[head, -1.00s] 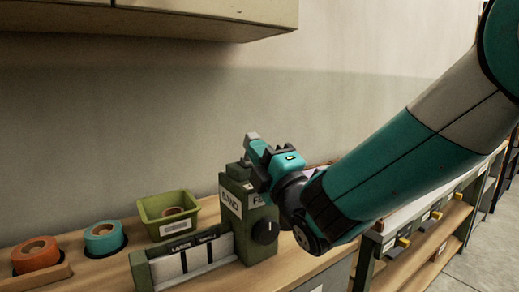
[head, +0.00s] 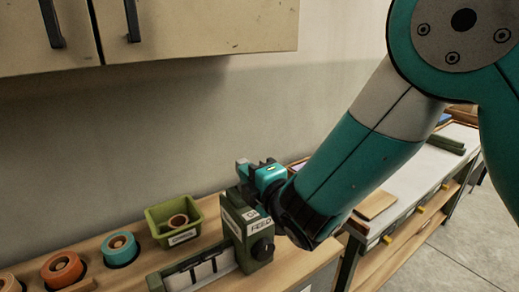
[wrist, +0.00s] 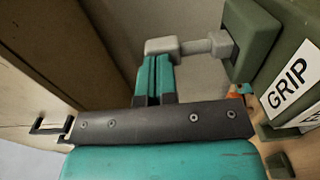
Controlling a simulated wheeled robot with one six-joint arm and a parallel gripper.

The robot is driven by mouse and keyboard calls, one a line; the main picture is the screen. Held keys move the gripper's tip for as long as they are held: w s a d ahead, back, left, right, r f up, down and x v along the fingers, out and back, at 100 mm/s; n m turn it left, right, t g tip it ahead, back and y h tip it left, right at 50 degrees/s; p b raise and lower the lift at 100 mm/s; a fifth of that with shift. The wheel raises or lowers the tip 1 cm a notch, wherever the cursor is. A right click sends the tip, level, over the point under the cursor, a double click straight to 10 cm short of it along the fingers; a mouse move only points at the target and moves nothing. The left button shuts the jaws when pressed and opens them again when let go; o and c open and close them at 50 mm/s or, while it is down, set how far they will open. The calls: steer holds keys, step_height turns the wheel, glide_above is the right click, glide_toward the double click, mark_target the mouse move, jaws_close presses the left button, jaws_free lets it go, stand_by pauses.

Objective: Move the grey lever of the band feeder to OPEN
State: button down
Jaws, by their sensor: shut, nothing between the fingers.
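The band feeder (head: 262,262) is a dark green box with white labels and a black knob, standing on the wooden bench. Its grey lever (wrist: 192,47) sticks out from a green housing in the wrist view and ends in a blocky grey knob. My gripper (wrist: 154,58) has its two teal fingers together, with nothing between them. The fingertips are right at the knob of the lever, seemingly touching it. In the head view my gripper (head: 246,172) is above the top of the feeder and hides most of the lever. I cannot read an OPEN mark.
A green bin (head: 158,222) holding a roll, a teal roll (head: 120,248) and an orange roll (head: 62,268) stand left of the feeder. A wall cabinet (head: 200,25) hangs above. A white-topped bench (head: 405,185) runs off to the right.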

mark_target(242, 161)
steer(key=g+p, duration=0.1)
steer(key=p, duration=0.3)
steer(key=w+a+r+g+h+p, duration=0.1)
steer(key=p, duration=0.2)
steer(key=shift+w+r+h+p, duration=0.25)
steer(key=shift+r+h+p, duration=0.05)
steer(key=shift+p, duration=0.05)
steer(key=shift+w+a+f+g+h+p, duration=0.3)
steer(key=shift+w+g+h+p, duration=0.2)
steer(key=shift+g+p, duration=0.3)
steer(key=shift+w+a+f, duration=0.1)
steer(key=shift+w+a, duration=0.05)
steer(key=shift+w, duration=0.1)
steer(key=shift+a, duration=0.1)
steer(key=shift+w, duration=0.15)
steer(key=b+v, duration=0.3)
steer(key=v, duration=1.1)
steer(key=shift+r, duration=0.4)
